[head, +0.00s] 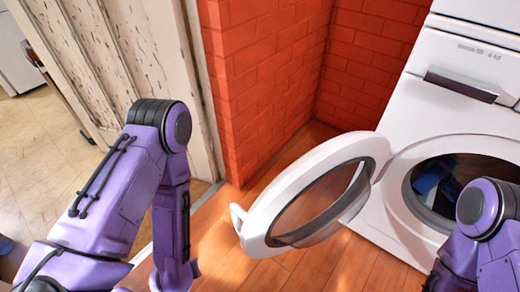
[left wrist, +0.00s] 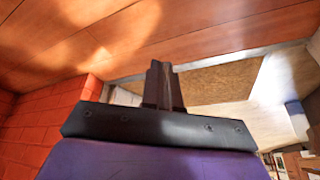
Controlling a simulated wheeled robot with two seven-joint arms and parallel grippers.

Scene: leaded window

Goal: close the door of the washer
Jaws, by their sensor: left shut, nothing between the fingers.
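The white washer (head: 405,185) stands at the right in the head view. Its round door (head: 262,212) hangs wide open to the left of the drum opening, with a glass centre and a white handle at its outer left edge. My left gripper (left wrist: 164,82) shows in the left wrist view with its dark fingers shut and empty. In the head view my left arm hangs to the left of the door, apart from it, and its fingertips are not visible. My right arm is in front of the washer at the lower right; its gripper is out of view.
Dark blue cloth (head: 435,175) lies inside the drum. A red brick wall (head: 262,80) stands behind the door, with a peeling white wooden door (head: 110,60) to its left. The wood floor (head: 215,240) between my left arm and the washer door is clear.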

